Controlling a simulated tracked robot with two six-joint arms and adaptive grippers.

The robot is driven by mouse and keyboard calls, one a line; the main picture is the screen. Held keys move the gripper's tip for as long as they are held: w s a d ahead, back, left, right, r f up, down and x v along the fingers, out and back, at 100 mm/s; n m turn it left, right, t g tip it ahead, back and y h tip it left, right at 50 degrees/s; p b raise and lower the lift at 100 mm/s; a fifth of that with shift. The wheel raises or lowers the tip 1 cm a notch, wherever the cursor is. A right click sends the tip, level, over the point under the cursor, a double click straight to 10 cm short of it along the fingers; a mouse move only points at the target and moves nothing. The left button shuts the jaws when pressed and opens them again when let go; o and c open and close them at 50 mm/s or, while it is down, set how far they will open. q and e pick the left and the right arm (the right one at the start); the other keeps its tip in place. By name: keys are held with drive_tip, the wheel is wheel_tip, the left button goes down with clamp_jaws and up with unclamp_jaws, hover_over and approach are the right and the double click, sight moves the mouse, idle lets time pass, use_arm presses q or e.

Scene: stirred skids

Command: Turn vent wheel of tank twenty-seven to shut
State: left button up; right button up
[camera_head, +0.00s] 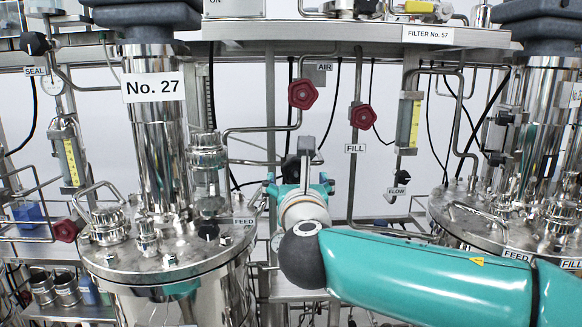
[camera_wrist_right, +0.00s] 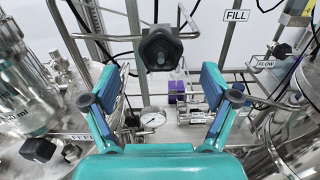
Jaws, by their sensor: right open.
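Tank twenty-seven (camera_head: 160,160) is a shiny steel vessel at the left of the head view, with a "No. 27" plate. My right gripper (camera_head: 300,182) is open and empty just right of its lid, pointing away from the head camera. In the right wrist view, a dark lobed hand wheel (camera_wrist_right: 160,47) lies ahead of the open fingers (camera_wrist_right: 163,82), apart from them. In the head view, a dark part (camera_head: 291,168) shows by the gripper, largely hidden. No vent label is readable, so I cannot tell whether this is the vent wheel. My left gripper is out of view.
Red hand wheels sit on pipes above the gripper (camera_head: 303,94), near the FILL label (camera_head: 363,117) and at lower left (camera_head: 66,230). A gauge (camera_wrist_right: 152,118) shows below the fingers. Another tank (camera_head: 530,150) stands at right. Pipes and hoses crowd the space.

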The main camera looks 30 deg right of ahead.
sight(295, 170)
drive_tip(key=p+x, duration=0.1)
drive_tip(key=x, duration=0.6)
drive_tip(key=shift+w+d, duration=0.1)
drive_tip(key=shift+w, duration=0.2)
drive_tip(key=shift+c, duration=0.3)
